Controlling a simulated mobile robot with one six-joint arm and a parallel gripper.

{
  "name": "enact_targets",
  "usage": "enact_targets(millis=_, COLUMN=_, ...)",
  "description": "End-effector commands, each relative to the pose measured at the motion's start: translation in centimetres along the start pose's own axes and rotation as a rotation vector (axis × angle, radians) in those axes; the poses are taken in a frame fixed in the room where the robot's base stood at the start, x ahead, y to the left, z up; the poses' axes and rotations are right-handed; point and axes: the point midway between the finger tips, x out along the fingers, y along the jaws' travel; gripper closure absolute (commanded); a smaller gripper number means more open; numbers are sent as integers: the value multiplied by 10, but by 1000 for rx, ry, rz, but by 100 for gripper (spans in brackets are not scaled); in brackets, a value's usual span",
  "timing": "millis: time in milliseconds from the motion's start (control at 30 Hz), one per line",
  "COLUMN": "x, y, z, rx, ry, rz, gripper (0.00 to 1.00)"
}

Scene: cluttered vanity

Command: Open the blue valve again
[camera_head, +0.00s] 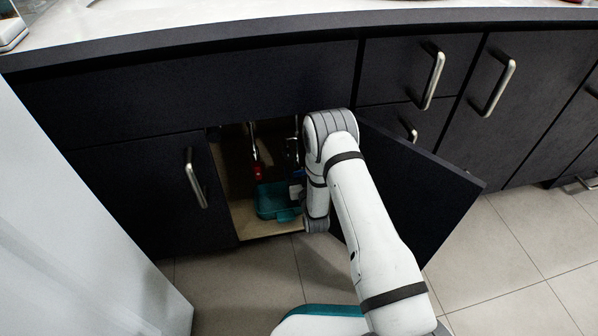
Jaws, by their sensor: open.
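The cabinet under the counter is open, and its dark interior (237,165) shows left of my arm. A small blue patch (298,173), likely the blue valve, shows beside my wrist; its handle position cannot be made out. My arm reaches down in front of the opening. My gripper (296,189) shows only in small part at the left of the wrist, close to the blue patch, and is open. Its fingertips and any contact with the valve are hidden or too small to tell.
A red-handled part (258,172) hangs on a pipe inside. A teal box (273,202) stands on the pale cabinet floor (262,228). The open door (425,195) juts out right of my arm. The closed left door (140,195) has a metal handle. A white panel (75,250) stands at left.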

Motion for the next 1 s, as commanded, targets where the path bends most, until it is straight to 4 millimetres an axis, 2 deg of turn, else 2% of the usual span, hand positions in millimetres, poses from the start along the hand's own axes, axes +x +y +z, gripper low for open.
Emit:
enact_targets(millis=133, x=0, y=0, z=0, rx=0, ry=0, rz=0, gripper=23)
enact_targets(millis=667, x=0, y=-1, z=0, rx=0, ry=0, rz=-1, gripper=66)
enact_targets(millis=700, x=0, y=-7, z=0, rx=0, ry=0, rz=-6, gripper=66)
enact_targets(millis=1000, x=-1, y=-4, z=0, rx=-57, ry=0, rz=-7, gripper=66)
